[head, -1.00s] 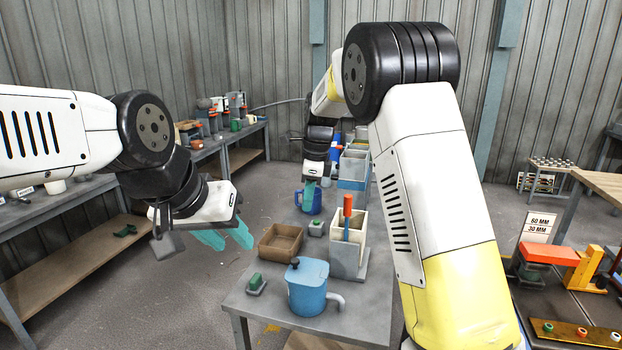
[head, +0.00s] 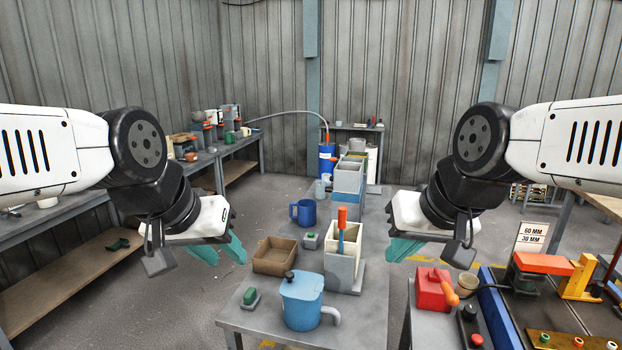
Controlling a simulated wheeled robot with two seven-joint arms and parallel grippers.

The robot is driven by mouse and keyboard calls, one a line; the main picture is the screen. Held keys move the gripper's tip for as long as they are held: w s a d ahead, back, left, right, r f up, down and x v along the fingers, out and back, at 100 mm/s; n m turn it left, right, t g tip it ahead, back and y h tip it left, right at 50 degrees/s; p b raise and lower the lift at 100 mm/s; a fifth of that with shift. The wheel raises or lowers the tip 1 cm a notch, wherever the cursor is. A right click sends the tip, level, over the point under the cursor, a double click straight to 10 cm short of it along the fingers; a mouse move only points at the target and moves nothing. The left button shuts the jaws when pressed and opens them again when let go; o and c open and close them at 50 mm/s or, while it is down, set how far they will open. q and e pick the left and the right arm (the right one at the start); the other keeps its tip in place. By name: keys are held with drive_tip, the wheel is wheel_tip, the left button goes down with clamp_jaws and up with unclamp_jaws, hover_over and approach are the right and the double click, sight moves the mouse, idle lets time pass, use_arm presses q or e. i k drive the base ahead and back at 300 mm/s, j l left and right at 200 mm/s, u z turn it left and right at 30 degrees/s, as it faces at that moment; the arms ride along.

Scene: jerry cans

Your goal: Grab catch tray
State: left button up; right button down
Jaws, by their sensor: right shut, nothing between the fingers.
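A brown open-topped tray (head: 275,257), which looks like the catch tray, sits on the grey table near its left edge. It appears empty. My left gripper (head: 221,252) hangs to the left of the tray, apart from it, with its teal fingers spread and nothing between them. My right gripper (head: 402,250) is on the right side of the table, away from the tray, with its teal fingers shut and empty.
A light blue lidded jug (head: 300,300) stands in front of the tray, with a green-buttoned block (head: 250,297) beside it. A dark blue mug (head: 304,212) stands behind. A grey-white holder (head: 342,268) with an orange-handled tool is to the right. A red can (head: 432,288) stands further right.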

sight(276, 255)
drive_tip(key=i+j+u, duration=0.15)
drive_tip(key=i+j, duration=0.3)
drive_tip(key=i+j+u, duration=0.1)
drive_tip(key=i+j, duration=0.25)
drive_tip(key=i, duration=0.15)
